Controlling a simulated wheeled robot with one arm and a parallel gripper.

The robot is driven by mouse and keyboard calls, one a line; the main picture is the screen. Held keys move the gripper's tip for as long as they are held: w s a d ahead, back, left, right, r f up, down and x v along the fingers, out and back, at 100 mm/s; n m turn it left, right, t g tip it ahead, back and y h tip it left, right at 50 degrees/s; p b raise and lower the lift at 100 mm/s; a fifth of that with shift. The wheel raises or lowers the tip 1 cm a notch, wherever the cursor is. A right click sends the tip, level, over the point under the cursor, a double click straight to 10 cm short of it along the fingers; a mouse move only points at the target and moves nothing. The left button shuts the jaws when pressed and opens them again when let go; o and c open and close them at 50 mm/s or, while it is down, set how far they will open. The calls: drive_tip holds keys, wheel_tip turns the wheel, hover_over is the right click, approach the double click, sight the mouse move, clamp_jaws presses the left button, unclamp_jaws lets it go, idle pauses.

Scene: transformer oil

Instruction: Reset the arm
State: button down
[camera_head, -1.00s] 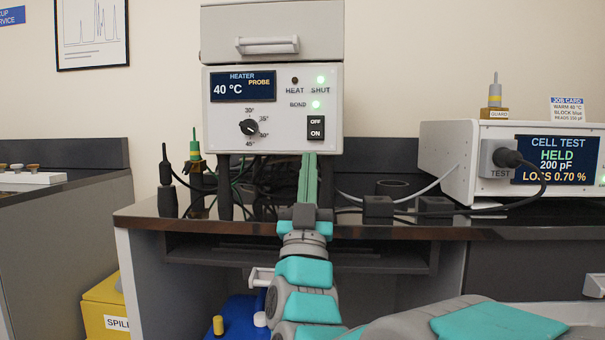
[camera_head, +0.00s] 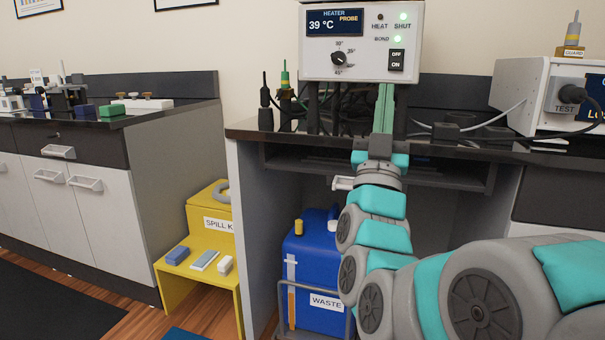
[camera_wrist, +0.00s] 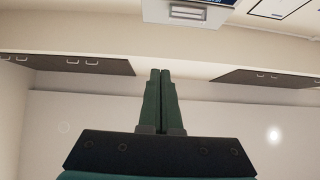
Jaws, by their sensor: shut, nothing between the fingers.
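My gripper (camera_head: 384,108) points up in front of the heater unit, at the front edge of the dark bench. Its green fingers are together with nothing between them. In the wrist view my gripper (camera_wrist: 160,75) also shows two green fingers closed side by side and empty. My arm rises from the lower right to the gripper. The heater (camera_head: 361,60) reads 39 °C with PROBE on its display, and the lights by SHUT and BOND are green.
The bench edge (camera_head: 450,153) lies just behind my wrist. Cables and black plugs (camera_head: 265,105) stand left of the gripper. The cell test box (camera_head: 535,90) is at right. A blue WASTE can (camera_head: 310,265) and yellow spill kit stand (camera_head: 225,285) are below.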

drive_tip(key=w+a+f+n+g+y, duration=0.25)
drive_tip(key=f+g+y, duration=0.3)
drive_tip(key=f, duration=0.55)
drive_tip(key=w+a+f+n+g+y, duration=0.2)
drive_tip(key=f+n+g+y, duration=0.3)
drive_tip(key=f, duration=0.7)
drive_tip(key=s+f+m+g+h, duration=0.1)
drive_tip(key=s+f+m+g, duration=0.1)
drive_tip(key=s+f+g, duration=0.9)
drive_tip(key=s+d+f+g, duration=0.2)
drive_tip(key=s+f, duration=0.1)
drive_tip(key=s, duration=0.5)
drive_tip(key=s+d+f+m+g+h, duration=0.1)
drive_tip(key=s+d+f+g, duration=0.1)
drive_tip(key=s, duration=0.7)
drive_tip(key=s+d+f+m+g, duration=0.1)
drive_tip(key=s+d+f+g, duration=0.1)
drive_tip(key=s, duration=0.7)
wheel_tip(320, 180, down, 2)
drive_tip(key=shift+s+f+g+h+p, duration=0.2)
drive_tip(key=shift+g+h+p, duration=0.2)
drive_tip(key=shift+g, duration=0.35)
drive_tip(key=shift+d, duration=0.1)
